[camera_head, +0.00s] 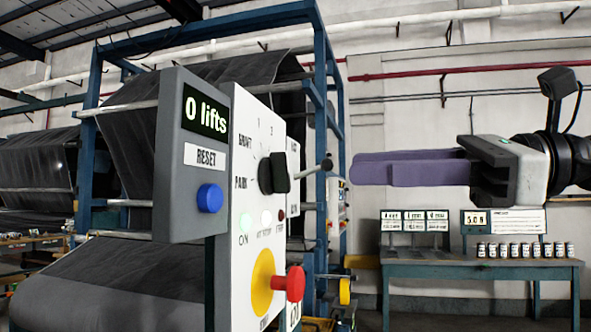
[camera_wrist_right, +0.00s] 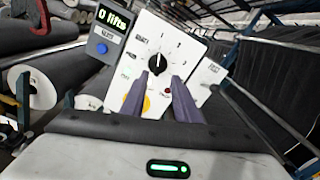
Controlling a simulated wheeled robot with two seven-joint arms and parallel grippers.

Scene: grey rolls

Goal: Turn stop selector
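The selector is a black knob (camera_head: 273,173) on a white panel (camera_head: 241,200), with PARK and numbers printed around it. The knob also shows in the right wrist view (camera_wrist_right: 157,64), where the exact mark it points at is too small to tell. My right gripper (camera_head: 354,169) has purple fingers and is apart from the panel, to the right of the knob in the head view. In the right wrist view my right gripper (camera_wrist_right: 159,77) is open and empty, its fingertips on either side of the knob's line of sight. My left gripper is not in view.
A grey box (camera_head: 190,155) reading "0 lifts" has a blue RESET button (camera_head: 210,198). Below the knob sit a red stop button (camera_head: 291,284) on yellow and small lamps. A lever with a black ball (camera_head: 327,164) sticks out near the knob. A table (camera_head: 480,268) stands behind.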

